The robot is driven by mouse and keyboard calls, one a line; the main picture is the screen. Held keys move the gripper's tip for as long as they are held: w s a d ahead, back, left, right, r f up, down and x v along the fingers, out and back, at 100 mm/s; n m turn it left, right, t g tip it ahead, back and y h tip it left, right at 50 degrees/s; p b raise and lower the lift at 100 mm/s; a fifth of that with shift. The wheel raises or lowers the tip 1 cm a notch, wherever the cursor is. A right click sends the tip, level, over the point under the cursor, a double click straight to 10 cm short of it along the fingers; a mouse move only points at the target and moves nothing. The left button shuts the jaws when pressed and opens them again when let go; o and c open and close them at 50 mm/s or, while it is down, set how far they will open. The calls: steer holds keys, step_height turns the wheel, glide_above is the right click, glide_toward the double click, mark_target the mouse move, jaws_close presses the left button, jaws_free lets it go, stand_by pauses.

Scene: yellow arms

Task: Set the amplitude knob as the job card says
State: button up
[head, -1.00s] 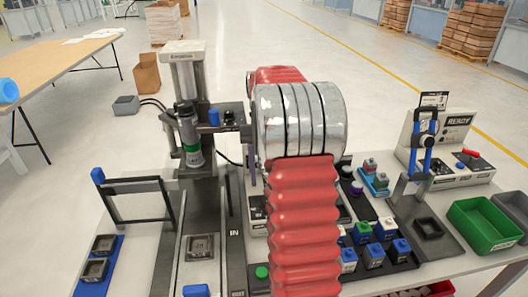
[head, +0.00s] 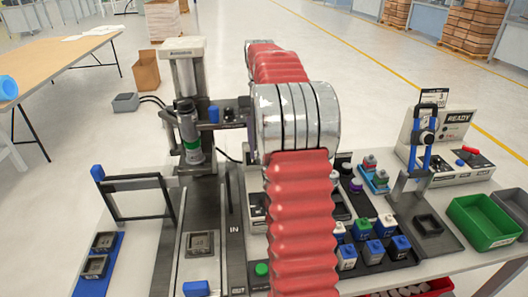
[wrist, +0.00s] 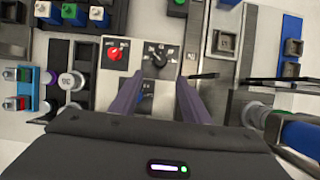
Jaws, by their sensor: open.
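A blue part shows low between the fingers. In the head view my arm hides the gripper and the knob. A small card (head: 434,97) stands at the right, its print hardly legible.
A press column (head: 186,90) stands left of my arm. A console marked READY (head: 457,117) with a blue-handled fixture (head: 422,135), a green bin (head: 484,222) and a tray with several blue and white blocks (head: 372,250) are at the right.

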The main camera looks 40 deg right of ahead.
steer(key=s+a+r+t+h, duration=0.25)
steer(key=s+a+r, duration=0.25)
steer(key=s+r, duration=0.3)
step_height(320, 180, down, 8)
steer(key=s+a+t+h, duration=0.1)
steer(key=s+t+h, duration=0.1)
steer(key=t, duration=0.3)
steer(key=shift+a+n+h, duration=0.35)
steer(key=shift+n, duration=0.05)
steer(key=x, duration=1.3)
steer(key=shift+w+f, duration=0.2)
steer(key=shift+f, duration=0.15)
